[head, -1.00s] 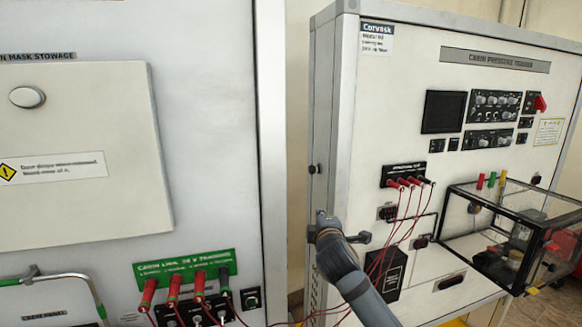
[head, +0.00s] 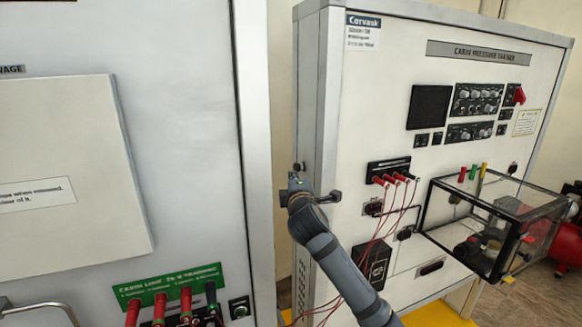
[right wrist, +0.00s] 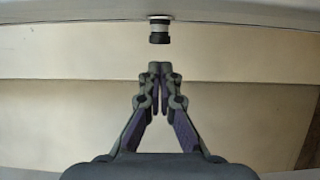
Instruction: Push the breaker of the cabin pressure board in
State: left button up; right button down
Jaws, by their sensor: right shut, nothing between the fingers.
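The cabin pressure board is the tall white cabinet (head: 395,120) on the right in the head view. On its narrow left side sits a small dark knob, which looks like the breaker (head: 299,166). In the right wrist view the breaker (right wrist: 159,36) is a black cap on a pale collar, standing out from the panel. My right gripper (head: 295,178) is just below the breaker in the head view. In the right wrist view the gripper (right wrist: 160,68) is shut and empty, its fingertips pointing at the breaker with a small gap between. My left gripper is not in view.
Red plugs (head: 390,180) with hanging leads (head: 385,235) are on the cabinet front, beside my right arm. A clear box (head: 490,225) juts out at right. Another white cabinet (head: 190,130) with a green label strip (head: 165,285) stands at left, a gap between them.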

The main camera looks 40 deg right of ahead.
aim_at(295, 168)
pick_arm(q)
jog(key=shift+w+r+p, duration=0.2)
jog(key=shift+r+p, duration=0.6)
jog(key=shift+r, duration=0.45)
pick_arm(e)
jog(key=x, duration=0.4)
jog(key=shift+w+d, duration=0.15)
jog(key=shift+w, duration=0.15)
jog(key=shift+s+d+r, duration=0.1)
jog(key=shift+s+d, duration=0.1)
jog(key=shift+d, duration=0.65)
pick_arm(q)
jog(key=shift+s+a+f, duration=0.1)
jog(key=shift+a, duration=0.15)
pick_arm(e)
jog(key=shift+a, duration=0.2)
jog(key=shift+d, duration=0.15)
